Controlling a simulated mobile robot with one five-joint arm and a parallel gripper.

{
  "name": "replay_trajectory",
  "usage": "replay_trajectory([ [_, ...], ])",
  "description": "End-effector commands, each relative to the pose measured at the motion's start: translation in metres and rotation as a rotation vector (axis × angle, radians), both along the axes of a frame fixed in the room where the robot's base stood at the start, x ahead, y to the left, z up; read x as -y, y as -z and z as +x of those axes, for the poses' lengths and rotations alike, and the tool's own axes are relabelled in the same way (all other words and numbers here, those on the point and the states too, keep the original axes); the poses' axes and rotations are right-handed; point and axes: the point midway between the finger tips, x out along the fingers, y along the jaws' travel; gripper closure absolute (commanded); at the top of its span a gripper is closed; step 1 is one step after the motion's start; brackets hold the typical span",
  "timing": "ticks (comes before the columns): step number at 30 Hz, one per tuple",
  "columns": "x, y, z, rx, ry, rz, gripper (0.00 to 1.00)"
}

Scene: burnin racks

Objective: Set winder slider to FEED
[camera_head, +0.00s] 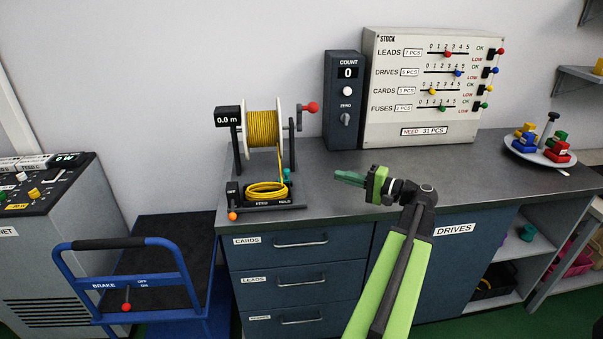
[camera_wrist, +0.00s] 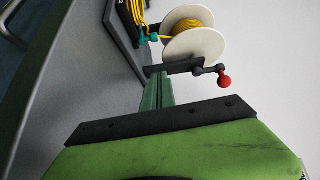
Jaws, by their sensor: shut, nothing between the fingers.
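The winder (camera_head: 262,135) stands on the bench with a reel of yellow cable, a red-knobbed crank (camera_head: 311,107) and a 0.0 m display. Its base strip reads OFF, FEED and HOLD from left to right. An orange slider knob (camera_head: 233,216) sits at the left end, below OFF. My gripper (camera_head: 338,176) is shut and empty over the bench, right of the winder and apart from it. In the wrist view my closed green fingers (camera_wrist: 158,90) point toward the reel (camera_wrist: 192,35); the slider knob cannot be made out there.
The COUNT box (camera_head: 346,100) and STOCK panel (camera_head: 435,90) stand at the back. A tray of colored parts (camera_head: 535,156) is at the right. A blue trolley (camera_head: 125,290) stands left of the drawers. Bench surface between winder and gripper is clear.

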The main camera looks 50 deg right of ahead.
Motion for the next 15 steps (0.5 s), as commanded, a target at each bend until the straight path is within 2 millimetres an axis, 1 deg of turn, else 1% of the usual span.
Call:
replay_trajectory([
  [5,-0.012,0.002,0.031,-0.001,-0.014,0.000,1.00],
  [9,-0.021,0.003,0.064,-0.002,-0.020,0.000,1.00],
  [15,-0.033,0.005,0.107,-0.002,-0.022,0.000,1.00],
])
